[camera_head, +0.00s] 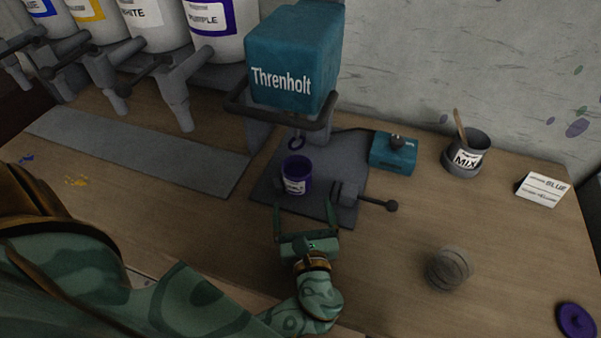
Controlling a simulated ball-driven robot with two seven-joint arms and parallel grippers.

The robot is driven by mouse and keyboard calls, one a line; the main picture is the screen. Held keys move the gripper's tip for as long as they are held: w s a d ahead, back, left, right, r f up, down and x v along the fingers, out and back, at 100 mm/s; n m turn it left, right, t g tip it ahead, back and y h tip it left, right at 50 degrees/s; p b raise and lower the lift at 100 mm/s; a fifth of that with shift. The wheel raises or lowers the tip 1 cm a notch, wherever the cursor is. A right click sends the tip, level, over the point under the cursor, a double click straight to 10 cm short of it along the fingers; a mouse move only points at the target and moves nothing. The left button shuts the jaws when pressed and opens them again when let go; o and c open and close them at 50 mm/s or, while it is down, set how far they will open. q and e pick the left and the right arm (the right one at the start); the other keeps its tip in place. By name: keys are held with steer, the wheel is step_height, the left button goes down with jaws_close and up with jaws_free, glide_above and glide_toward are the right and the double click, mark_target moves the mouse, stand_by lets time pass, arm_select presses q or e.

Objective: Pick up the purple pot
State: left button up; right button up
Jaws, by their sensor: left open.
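The purple pot (297,177) is a small open pot with purple paint inside and a white label. It stands upright on the dark grey base plate (268,188) under the teal Threnholt machine (292,62). My left gripper (305,207) is open, its two fingers pointing at the pot from the near side. The fingertips are just short of the pot or beside its lower part; the exact gap is hard to tell. My right gripper is not in view.
A black-knobbed lever (378,204) sticks out right of the pot. A teal box (393,154), a MIX pot (466,155) with a stick, a label card (541,189), a clear round container (448,269) and a purple lid (576,320) stand to the right. Paint dispensers (215,28) line the back left.

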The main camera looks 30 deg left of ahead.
mark_target(296, 163)
arm_select(q)
steer(key=b+x, duration=0.1)
steer(key=x, duration=1.2)
steer(key=shift+f, duration=0.15)
steer(key=shift+d, duration=0.1)
steer(key=c, duration=1.2)
